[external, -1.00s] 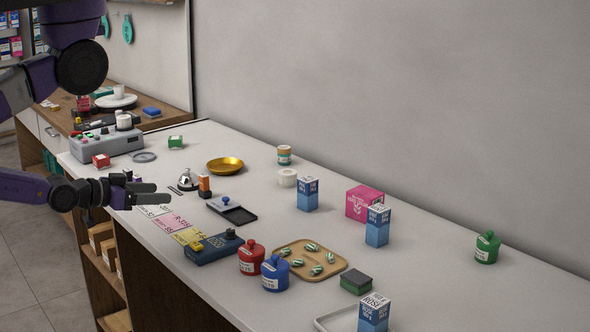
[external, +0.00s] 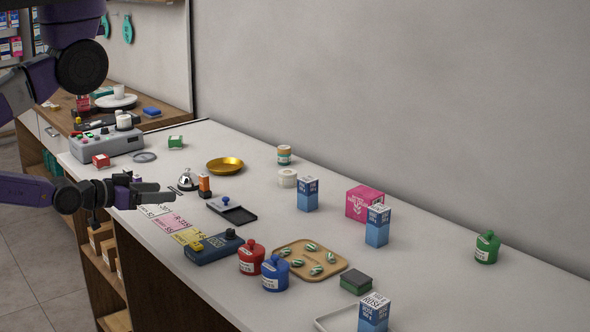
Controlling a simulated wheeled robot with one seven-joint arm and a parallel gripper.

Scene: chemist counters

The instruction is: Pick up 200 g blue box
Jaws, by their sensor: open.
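Three blue boxes with white tops stand upright on the counter. One blue box (external: 307,195) is by the white roll at the middle, one blue box (external: 377,226) is in front of the pink box, and one blue box (external: 373,313) is at the front edge of the picture. Their printing is too small to tell which is the 200 g one. My gripper (external: 165,193) is open and empty at the left, above the counter's near edge, pointing right. It is well apart from all three boxes.
Between my gripper and the boxes are a bell (external: 188,180), a stamp pad (external: 232,210), a dark blue case (external: 214,248), a red jar (external: 251,258), a blue jar (external: 275,273) and a wooden tray (external: 283,250). A pink box (external: 364,203) stands behind. The right rear counter is mostly clear.

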